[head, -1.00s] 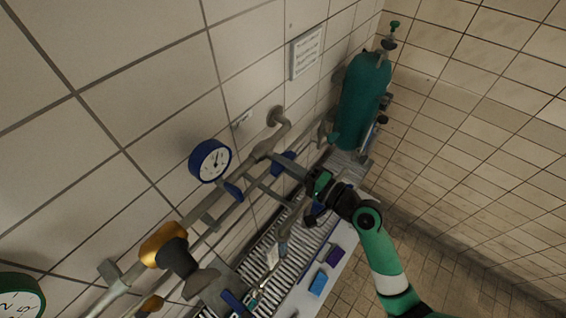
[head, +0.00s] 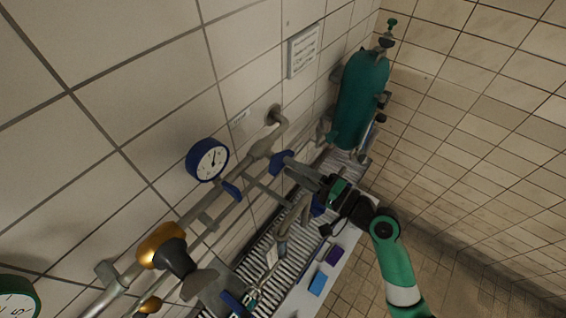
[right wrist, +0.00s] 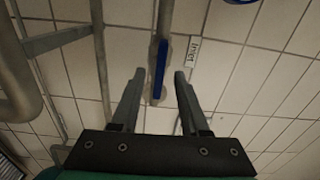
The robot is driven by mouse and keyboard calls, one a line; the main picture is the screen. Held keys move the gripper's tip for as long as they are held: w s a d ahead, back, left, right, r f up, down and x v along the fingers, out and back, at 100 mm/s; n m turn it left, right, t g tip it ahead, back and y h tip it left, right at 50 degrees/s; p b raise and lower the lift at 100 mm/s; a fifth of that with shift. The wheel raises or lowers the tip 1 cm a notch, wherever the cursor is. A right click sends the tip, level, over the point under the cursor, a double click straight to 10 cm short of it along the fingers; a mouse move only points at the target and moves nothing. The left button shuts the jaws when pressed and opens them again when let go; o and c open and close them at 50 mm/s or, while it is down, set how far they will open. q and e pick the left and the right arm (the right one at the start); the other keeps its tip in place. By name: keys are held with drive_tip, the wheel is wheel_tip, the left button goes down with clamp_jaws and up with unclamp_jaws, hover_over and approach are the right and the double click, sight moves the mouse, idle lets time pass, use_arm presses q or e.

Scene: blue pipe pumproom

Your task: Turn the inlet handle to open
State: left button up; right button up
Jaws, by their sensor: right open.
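The inlet handle (head: 281,161) is a blue lever on the grey pipe, right of the round gauge in the head view. It also shows in the right wrist view (right wrist: 160,66), upright in the picture, beside a wall label (right wrist: 192,50) reading "Inlet". My right gripper (head: 290,168) is at the handle, coming from the right. In the right wrist view its open fingers (right wrist: 159,74) appear on either side of the handle's lower part, with a gap on each side. I cannot tell how deep the handle sits between them.
A blue-rimmed gauge (head: 207,159) and another blue lever (head: 231,188) are left of the handle. A yellow-and-black fitting (head: 165,248) sits on the pipe lower left. A teal gas cylinder (head: 358,98) stands behind. A blue block (head: 317,283) lies on the bench below.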

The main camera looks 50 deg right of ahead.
drive_tip(key=s+p, duration=0.1)
drive_tip(key=s, duration=0.6)
drive_tip(key=shift+s+d, duration=0.4)
